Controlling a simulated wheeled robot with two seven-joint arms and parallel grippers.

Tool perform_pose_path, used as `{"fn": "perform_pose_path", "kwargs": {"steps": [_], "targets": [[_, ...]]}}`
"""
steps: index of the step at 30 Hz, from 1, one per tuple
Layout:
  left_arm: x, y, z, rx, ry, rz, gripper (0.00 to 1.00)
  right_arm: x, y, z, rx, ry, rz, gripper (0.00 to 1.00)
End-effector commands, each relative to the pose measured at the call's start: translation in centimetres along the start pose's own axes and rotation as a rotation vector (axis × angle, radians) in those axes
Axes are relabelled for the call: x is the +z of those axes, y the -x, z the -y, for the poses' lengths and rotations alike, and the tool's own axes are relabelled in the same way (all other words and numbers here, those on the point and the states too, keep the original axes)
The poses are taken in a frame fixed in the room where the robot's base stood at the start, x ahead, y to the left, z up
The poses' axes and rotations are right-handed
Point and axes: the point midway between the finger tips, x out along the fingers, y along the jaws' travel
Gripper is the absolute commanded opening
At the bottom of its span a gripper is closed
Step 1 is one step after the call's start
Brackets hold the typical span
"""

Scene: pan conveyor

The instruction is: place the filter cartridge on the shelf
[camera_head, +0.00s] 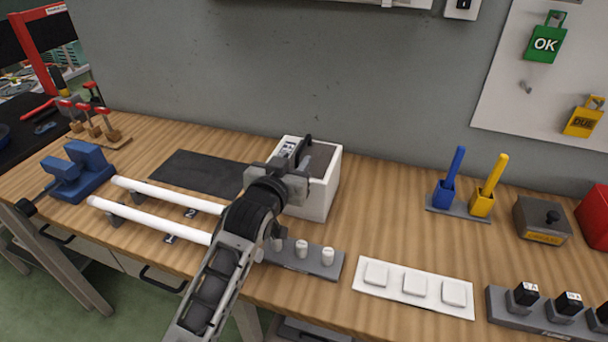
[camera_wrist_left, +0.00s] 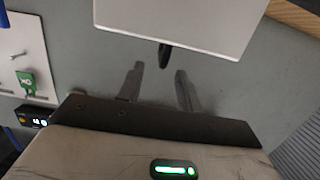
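My left gripper (camera_head: 300,165) is over the white box (camera_head: 322,196) on the bench. In the left wrist view its two fingers (camera_wrist_left: 160,88) are apart with nothing between their tips. A black upright piece (camera_wrist_left: 165,55) on the white box (camera_wrist_left: 180,15) shows just beyond the fingertips, between them in the picture; I cannot tell whether it is touched. The box has a dark panel on top and a small label. I cannot single out a filter cartridge by its looks, nor a clear shelf. My right gripper is not in view.
Two white tubes (camera_head: 165,193) lie on stands left of my arm, near a dark mat (camera_head: 200,174) and blue vise (camera_head: 80,172). A grey block (camera_head: 318,257) with white pegs and a white plate (camera_head: 413,288) lie in front. Yellow and blue holders (camera_head: 481,204) stand right.

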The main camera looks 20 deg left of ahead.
Motion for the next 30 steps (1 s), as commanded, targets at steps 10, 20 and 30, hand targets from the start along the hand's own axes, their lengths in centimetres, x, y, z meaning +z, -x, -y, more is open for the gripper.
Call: {"fn": "perform_pose_path", "kwargs": {"steps": [10,20,30], "targets": [[-0.2,-3.3,0.1,-0.001,0.000,0.001,0.35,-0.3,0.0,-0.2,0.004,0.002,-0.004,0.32],[-0.4,-7.5,0.4,0.000,0.000,0.000,0.35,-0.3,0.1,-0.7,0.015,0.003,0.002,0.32],[-0.3,-7.9,0.3,0.000,0.000,0.000,0.24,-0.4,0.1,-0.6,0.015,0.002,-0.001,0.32]]}}
